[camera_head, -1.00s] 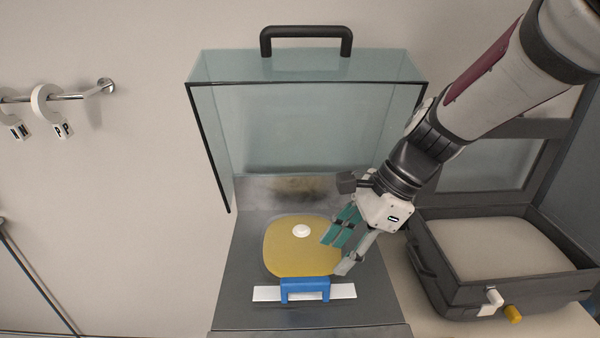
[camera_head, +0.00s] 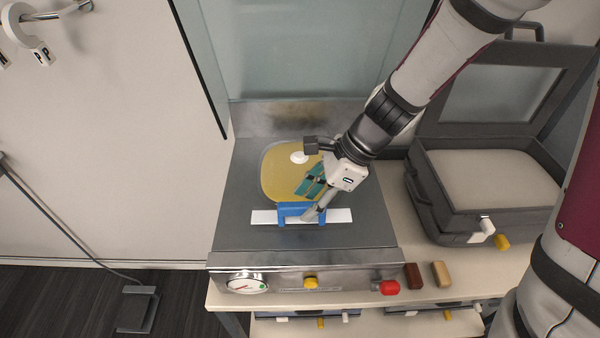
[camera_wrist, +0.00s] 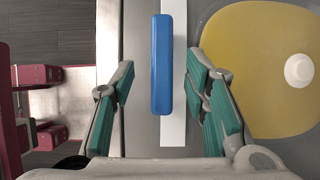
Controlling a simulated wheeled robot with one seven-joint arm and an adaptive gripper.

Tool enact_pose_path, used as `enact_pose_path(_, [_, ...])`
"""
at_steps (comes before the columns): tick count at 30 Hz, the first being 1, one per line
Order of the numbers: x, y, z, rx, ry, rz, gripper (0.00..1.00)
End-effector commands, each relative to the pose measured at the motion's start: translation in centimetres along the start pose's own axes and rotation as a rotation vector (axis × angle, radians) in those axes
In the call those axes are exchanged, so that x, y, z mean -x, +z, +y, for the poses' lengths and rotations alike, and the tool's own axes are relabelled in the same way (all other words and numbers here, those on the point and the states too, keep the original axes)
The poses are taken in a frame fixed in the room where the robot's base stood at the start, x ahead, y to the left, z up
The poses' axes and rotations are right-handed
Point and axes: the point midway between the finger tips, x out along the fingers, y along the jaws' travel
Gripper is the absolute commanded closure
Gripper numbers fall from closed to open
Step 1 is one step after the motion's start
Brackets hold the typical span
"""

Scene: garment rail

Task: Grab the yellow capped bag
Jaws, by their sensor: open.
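The yellow bag (camera_head: 280,178) with its round white cap (camera_head: 299,157) lies flat on the metal bed of a machine. A blue handle-like clip (camera_head: 292,212) sits at its near edge, over a white strip (camera_head: 340,215). In the wrist view the bag (camera_wrist: 250,60) is at the right and the blue clip (camera_wrist: 161,65) is in the middle. My gripper (camera_head: 308,203) is open with teal finger pads, right at the clip. In the wrist view its fingers (camera_wrist: 160,75) stand on both sides of the clip with gaps; I see no contact.
The machine's glass lid (camera_head: 290,50) stands raised behind the bed. A gauge (camera_head: 247,282), a yellow knob and a red knob (camera_head: 389,287) line its front. An open dark case (camera_head: 485,190) stands at the right. Two small blocks (camera_head: 440,274) lie on the bench.

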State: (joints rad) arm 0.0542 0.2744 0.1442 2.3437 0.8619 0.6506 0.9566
Motion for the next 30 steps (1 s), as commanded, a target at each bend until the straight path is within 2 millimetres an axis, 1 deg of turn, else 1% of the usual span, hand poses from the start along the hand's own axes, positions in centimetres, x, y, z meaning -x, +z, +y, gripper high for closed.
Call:
enact_pose_path(1, [-0.8,0.1,0.0,-0.001,0.005,-0.001,0.58])
enact_pose_path(3, [-1.8,0.1,-0.1,-0.001,0.004,-0.001,0.58])
enact_pose_path(6, [-2.8,0.2,-0.2,-0.001,0.002,-0.002,0.58])
enact_pose_path(9, [-3.2,0.1,-0.2,0.0,0.001,-0.001,0.58])
enact_pose_path(15, [-3.2,0.1,-0.2,0.0,-0.001,0.0,0.58])
enact_pose_path(16, [-3.2,0.1,-0.2,0.0,-0.001,-0.001,0.63])
enact_pose_path(17, [-3.2,0.1,-0.2,0.0,-0.001,-0.001,0.7])
enact_pose_path(18, [-3.2,0.1,-0.2,0.0,-0.001,-0.001,0.79])
enact_pose_path(21, [-3.2,0.1,-0.2,0.0,0.0,-0.001,1.0])
enact_pose_path(30, [-3.1,0.2,-0.3,0.002,-0.002,-0.001,1.0])
